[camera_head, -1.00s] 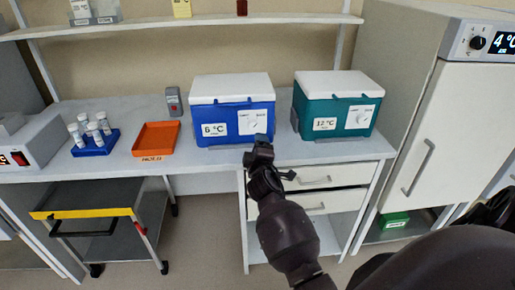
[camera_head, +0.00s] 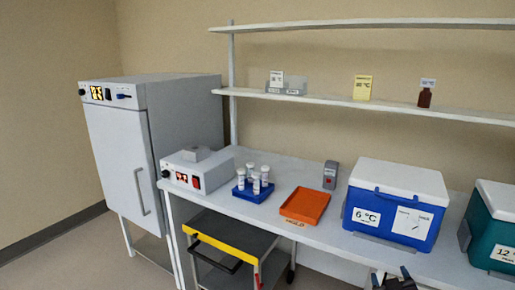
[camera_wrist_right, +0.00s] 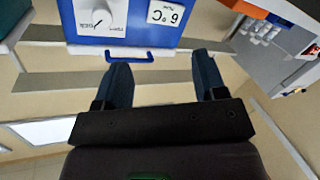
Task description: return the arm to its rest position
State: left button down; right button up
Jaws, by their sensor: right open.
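My right gripper (camera_head: 392,281) shows only as dark tips at the bottom edge of the head view, in front of the bench and below the blue 6 °C box (camera_head: 397,201). In the right wrist view the two fingers of my right gripper (camera_wrist_right: 163,78) stand apart with nothing between them. The blue box (camera_wrist_right: 170,43) fills the top of that view, with its dial and label upside down, beyond the fingertips. Most of my right arm is out of the head view. My left gripper is not in view.
On the bench (camera_head: 335,232) stand an orange tray (camera_head: 305,206), a blue rack of white-capped vials (camera_head: 252,191), a white instrument (camera_head: 198,170) and a teal 12 °C box (camera_head: 492,228). A dark cart (camera_head: 238,252) is below. A white cabinet (camera_head: 122,160) stands left.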

jog(key=s+a+f+g+y, duration=0.1)
jog(key=s+a+f+g, duration=0.1)
jog(key=s+f, duration=0.6)
jog(key=s+a+f+m+g+y, duration=0.1)
jog(key=s+a+f+g+y, duration=0.1)
jog(key=s+f, duration=0.7)
jog(key=s+a+g, duration=0.1)
jog(key=s, duration=0.7)
jog(key=shift+s+a+f+m+y, duration=0.15)
jog(key=shift+s+f+m+y, duration=0.1)
jog(key=shift+m+y, duration=0.05)
